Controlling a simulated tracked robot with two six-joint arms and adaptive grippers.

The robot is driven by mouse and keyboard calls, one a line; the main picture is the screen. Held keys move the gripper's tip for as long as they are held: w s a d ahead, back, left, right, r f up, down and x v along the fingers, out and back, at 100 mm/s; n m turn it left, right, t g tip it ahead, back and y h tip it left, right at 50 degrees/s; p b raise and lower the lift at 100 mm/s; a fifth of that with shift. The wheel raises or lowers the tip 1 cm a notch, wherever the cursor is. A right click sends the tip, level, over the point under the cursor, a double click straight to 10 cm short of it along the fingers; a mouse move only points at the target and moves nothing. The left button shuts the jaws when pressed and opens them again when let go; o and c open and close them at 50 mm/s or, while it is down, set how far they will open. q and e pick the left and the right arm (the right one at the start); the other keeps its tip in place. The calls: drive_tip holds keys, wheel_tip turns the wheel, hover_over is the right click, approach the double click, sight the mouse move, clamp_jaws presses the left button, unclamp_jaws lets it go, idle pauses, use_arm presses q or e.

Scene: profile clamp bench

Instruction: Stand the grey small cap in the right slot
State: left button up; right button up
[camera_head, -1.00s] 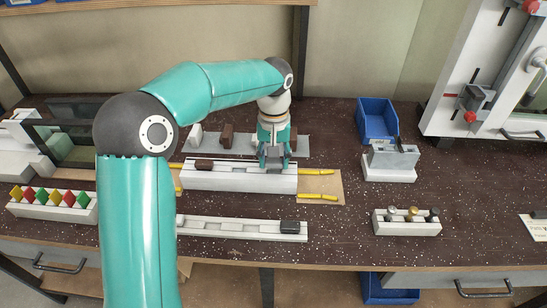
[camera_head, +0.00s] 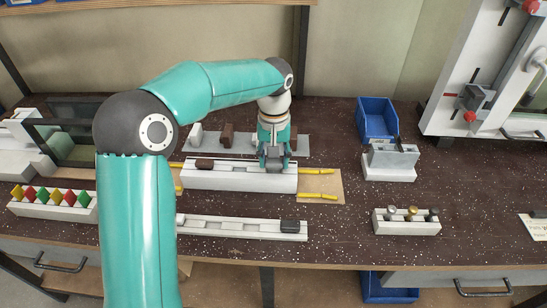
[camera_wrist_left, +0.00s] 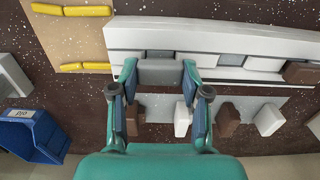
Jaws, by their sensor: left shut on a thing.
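My left gripper (camera_head: 274,164) is at the right part of the long white slotted block (camera_head: 235,182). In the left wrist view, its two fingers (camera_wrist_left: 160,80) are shut on the grey small cap (camera_wrist_left: 160,73), one finger on each side. In the head view the fingers mostly hide the cap. A brown cap (camera_head: 204,163) sits in the left slot. My right gripper is not in view.
Behind the block, a grey strip (camera_head: 215,153) carries white and brown caps. A white rail (camera_head: 240,230) with a dark piece (camera_head: 290,226) lies in front. Yellow pieces (camera_head: 317,171) lie to the right. A blue bin (camera_head: 377,122) and a white holder (camera_head: 388,172) stand further right.

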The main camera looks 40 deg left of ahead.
use_arm(q)
drive_tip(key=shift+f, duration=0.2)
drive_tip(key=shift+f+b, duration=0.35)
drive_tip(key=shift+f, duration=0.05)
drive_tip(key=o, duration=0.8)
drive_tip(key=shift+r, duration=0.1)
drive_tip(key=shift+r+p, duration=3.6)
drive_tip(key=shift+r, duration=0.4)
